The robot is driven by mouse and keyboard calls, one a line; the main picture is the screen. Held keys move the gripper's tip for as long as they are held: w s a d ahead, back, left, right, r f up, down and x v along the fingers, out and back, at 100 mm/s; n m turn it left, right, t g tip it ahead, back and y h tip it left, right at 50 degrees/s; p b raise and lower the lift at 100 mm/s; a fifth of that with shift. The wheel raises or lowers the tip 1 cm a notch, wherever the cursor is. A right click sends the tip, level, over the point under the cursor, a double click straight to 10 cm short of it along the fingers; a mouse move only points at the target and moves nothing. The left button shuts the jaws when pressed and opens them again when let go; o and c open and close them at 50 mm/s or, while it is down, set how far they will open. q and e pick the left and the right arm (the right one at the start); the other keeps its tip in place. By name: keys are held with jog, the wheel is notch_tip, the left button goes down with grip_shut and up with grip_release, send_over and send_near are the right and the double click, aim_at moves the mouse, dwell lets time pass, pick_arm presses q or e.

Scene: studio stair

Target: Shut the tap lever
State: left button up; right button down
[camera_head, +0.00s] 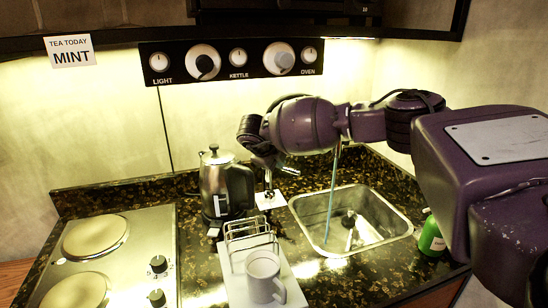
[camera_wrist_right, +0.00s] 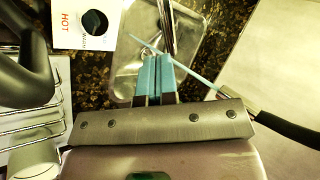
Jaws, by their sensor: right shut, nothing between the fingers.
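My right gripper (camera_head: 285,170) reaches in from the right above the counter between kettle and sink, shut and empty. Its blue fingertips (camera_wrist_right: 155,78) lie together in the wrist view. A short dark metal post (camera_head: 268,182), seemingly part of the tap, stands below the gripper at a white card (camera_head: 270,201). In the wrist view the card (camera_wrist_right: 70,30) reads HOT beside a black round part (camera_wrist_right: 95,22). My arm hides much of the tap, and I cannot clearly tell the lever or whether the fingers touch it. A thin blue stream (camera_head: 332,190) falls into the sink (camera_head: 300,218).
A steel kettle (camera_head: 214,180) stands left of the gripper. A wire rack (camera_head: 248,228) and white mug (camera_head: 263,273) stand in front. A green bottle (camera_head: 432,238) is right of the sink. The hob (camera_head: 125,270) is at left; the control panel (camera_head: 220,60) is above.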

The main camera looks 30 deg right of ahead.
aim_at(289, 169)
pick_arm(q)
jog(key=shift+w+d+r, duration=0.2)
jog(key=shift+w+r, duration=0.05)
jog(key=shift+w, duration=0.3)
pick_arm(e)
jog(key=x, duration=0.5)
jog(key=shift+f, duration=0.15)
jog(key=shift+w+d+n+y, duration=0.1)
jog(key=shift+d+n+y, duration=0.2)
jog(key=shift+d+n, duration=0.2)
jog(key=shift+d+t, duration=0.35)
jog(key=shift+t, duration=0.05)
pick_arm(q)
jog(key=shift+s+f, duration=0.1)
jog(key=shift+s, duration=0.25)
pick_arm(e)
jog(key=shift+w+d, duration=0.1)
jog(key=shift+d, duration=0.1)
pick_arm(q)
jog(key=shift+w+a, duration=0.1)
